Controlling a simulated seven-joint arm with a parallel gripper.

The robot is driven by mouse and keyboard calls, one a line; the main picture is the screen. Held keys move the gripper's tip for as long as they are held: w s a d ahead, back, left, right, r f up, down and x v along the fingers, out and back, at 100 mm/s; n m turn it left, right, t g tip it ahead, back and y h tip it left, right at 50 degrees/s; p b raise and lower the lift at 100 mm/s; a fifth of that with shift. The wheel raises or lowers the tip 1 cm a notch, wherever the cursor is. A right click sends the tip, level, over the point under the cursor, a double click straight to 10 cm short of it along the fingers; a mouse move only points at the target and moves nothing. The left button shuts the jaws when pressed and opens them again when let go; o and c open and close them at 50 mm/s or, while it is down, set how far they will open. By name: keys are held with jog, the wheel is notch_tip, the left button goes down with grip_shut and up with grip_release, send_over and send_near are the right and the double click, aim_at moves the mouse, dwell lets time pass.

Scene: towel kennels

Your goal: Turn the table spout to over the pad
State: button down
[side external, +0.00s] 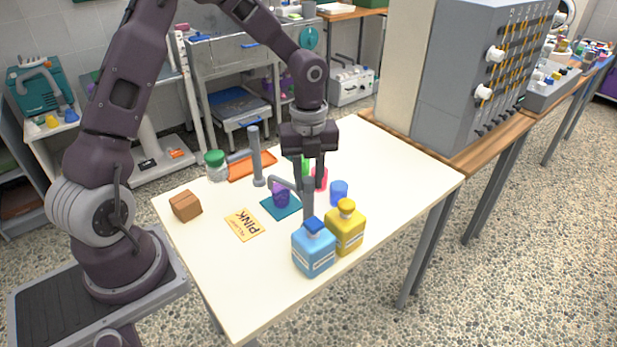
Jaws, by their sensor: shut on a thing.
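The table spout (308,205) is a grey upright post with a thin arm reaching left. The arm's tip ends close above a purple cup (281,197) in this view. The cup stands on a dark teal square pad (283,213). My gripper (309,182) points down at the spout, fingers on either side of it, and is shut on it. The exact contact is partly hidden by the post and fingers.
Blue (314,250) and yellow (345,228) bottles stand in front of the spout. A blue cup (339,193) and a pink item (321,178) are close right.

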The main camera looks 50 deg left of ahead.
jog(key=shift+m, duration=1.5)
jog(key=c, duration=1.1)
grip_release()
notch_tip(320, 180, up, 7)
jog(key=shift+r, duration=0.1)
